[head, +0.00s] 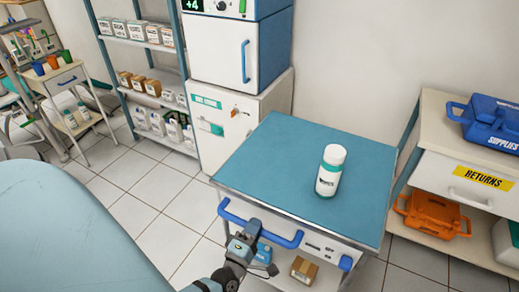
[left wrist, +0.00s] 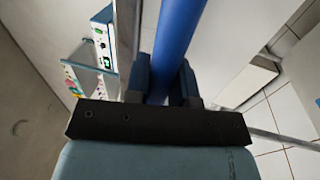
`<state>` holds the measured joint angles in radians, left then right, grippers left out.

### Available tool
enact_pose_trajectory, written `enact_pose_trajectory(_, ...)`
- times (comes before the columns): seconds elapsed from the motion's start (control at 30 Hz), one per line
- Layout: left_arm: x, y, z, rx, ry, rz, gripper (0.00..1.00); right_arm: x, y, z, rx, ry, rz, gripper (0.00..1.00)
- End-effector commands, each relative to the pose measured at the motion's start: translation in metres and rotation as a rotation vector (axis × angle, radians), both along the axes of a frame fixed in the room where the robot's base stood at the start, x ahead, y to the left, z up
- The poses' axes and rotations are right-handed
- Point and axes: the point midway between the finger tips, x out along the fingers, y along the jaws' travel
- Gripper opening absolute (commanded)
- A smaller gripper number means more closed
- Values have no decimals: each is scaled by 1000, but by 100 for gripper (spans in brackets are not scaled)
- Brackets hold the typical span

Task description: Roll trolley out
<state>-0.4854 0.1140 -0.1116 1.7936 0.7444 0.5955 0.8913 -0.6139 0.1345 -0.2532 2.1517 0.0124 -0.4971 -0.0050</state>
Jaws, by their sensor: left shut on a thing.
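The trolley has a blue top (head: 270,165) and stands in front of the white cabinet. A blue bar handle (head: 285,241) runs along its front edge. My left gripper (head: 250,230) is shut on this handle, left of its middle. In the left wrist view the handle (left wrist: 180,35) passes between the fingers of my left gripper (left wrist: 168,85). A white bottle (head: 331,171) with a green band stands upright on the right half of the trolley top. A cardboard box (head: 303,269) sits on a lower shelf. My right gripper is not in view.
A light blue padded surface (head: 60,240) fills the lower left. A returns cabinet (head: 450,165) with blue and orange cases stands at right. A white cabinet (head: 240,120) and blue shelving (head: 140,80) are behind. Tiled floor (head: 150,185) is clear left of the trolley.

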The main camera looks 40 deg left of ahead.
Motion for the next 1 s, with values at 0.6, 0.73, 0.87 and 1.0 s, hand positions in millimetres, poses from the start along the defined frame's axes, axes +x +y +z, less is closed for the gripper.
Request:
enact_pose_trajectory(0.6,-9,-3,-2,-2,5,-1,37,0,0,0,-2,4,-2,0)
enact_pose_trajectory(0.73,-8,-3,-1,-1,3,-1,48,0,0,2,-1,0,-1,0)
enact_pose_trajectory(0.87,-7,-2,-1,0,1,-1,48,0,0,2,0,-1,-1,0)
enact_pose_trajectory(1.0,-7,-2,4,-1,1,0,48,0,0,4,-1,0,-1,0)
